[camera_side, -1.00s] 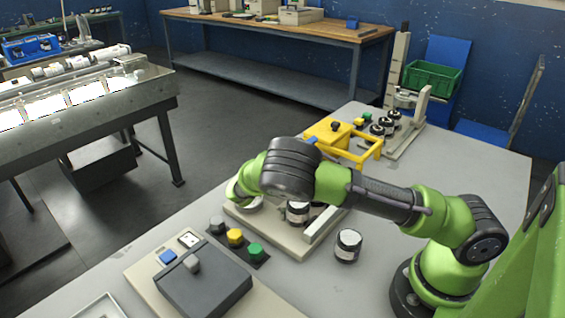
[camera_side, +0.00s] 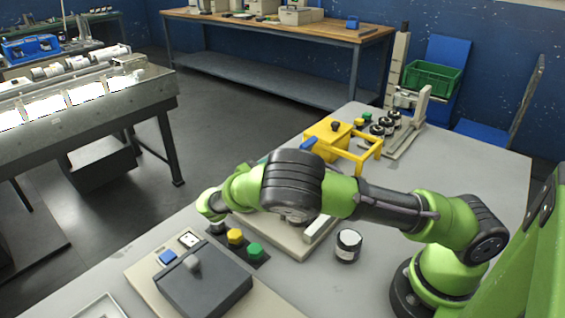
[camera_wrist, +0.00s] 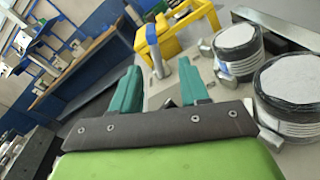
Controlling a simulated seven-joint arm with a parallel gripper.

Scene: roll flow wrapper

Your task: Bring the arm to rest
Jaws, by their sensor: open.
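My gripper shows in the wrist view (camera_wrist: 160,88), with its two green fingers apart and nothing between them. In the side view my wrist is low at the left of the arm, over the left part of a beige base plate (camera_side: 286,236), and its fingers are hidden there. Two black-and-white rolls stand close to the right of the fingers, one nearer (camera_wrist: 290,92) and one farther (camera_wrist: 238,50). I cannot tell from these frames whether a finger touches them.
A yellow frame (camera_side: 345,140) stands behind the base plate. Yellow (camera_side: 235,237) and green (camera_side: 255,250) buttons and a dark-lidded box (camera_side: 203,283) are in front. A loose roll (camera_side: 348,245) stands to the right. The table's right part (camera_side: 480,165) is clear.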

